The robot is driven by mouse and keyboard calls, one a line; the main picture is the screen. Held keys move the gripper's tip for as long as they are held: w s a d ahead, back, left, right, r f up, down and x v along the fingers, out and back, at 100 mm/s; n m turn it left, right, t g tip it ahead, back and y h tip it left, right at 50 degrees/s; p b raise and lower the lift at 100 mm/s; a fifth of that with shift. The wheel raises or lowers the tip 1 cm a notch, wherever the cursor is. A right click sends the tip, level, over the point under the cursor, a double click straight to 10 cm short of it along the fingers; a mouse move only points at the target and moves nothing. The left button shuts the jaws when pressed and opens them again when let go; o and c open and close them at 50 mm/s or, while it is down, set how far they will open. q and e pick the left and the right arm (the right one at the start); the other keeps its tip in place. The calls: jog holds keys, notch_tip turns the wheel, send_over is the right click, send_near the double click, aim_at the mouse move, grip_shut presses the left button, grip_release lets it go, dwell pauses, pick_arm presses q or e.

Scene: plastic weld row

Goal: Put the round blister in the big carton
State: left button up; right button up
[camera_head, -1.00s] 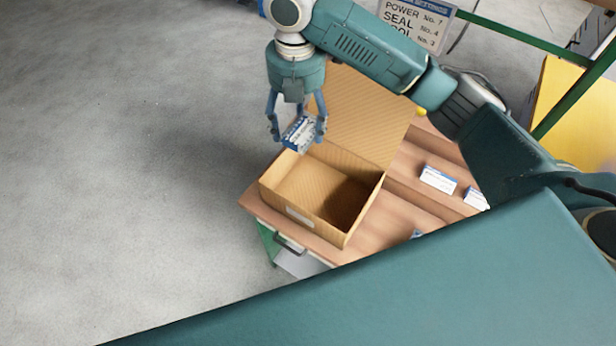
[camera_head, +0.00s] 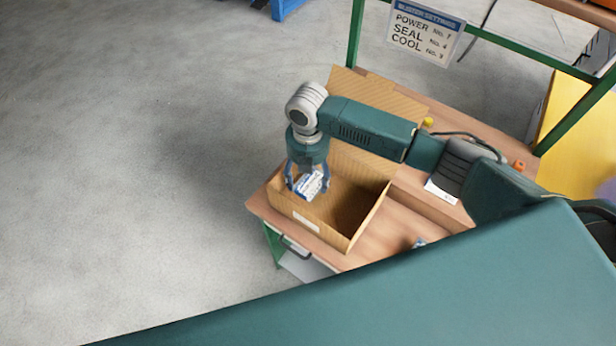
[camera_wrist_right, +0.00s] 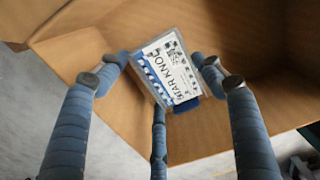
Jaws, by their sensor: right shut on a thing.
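My right gripper (camera_head: 308,186) is shut on a small blister pack (camera_head: 311,184) with a white and blue printed card. In the right wrist view the pack (camera_wrist_right: 172,72) reads "STAR KNO…" and sits tilted between the fingers; its blister shape cannot be made out. The big carton (camera_head: 328,231) is an open brown box on the bench, its large flap (camera_head: 378,112) raised at the back. The gripper and pack are at the left end of its opening; how far below the rim is unclear. The right wrist view shows carton board (camera_wrist_right: 255,45) around the pack. My left gripper is out of view.
The wooden bench (camera_head: 372,243) has a drawer handle at its front. A white card (camera_head: 441,190) lies right of the carton. A sign (camera_head: 425,32) hangs on a green frame behind. A yellow panel (camera_head: 575,135) stands at the right. My arm hides the bench's near right part.

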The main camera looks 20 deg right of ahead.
jog(key=shift+f, duration=0.6)
jog(key=o, duration=1)
jog(key=shift+f, duration=0.15)
jog(key=shift+o, duration=0.2)
notch_tip(320, 180, up, 12)
jog(key=b, duration=0.1)
jog(key=shift+r, duration=0.2)
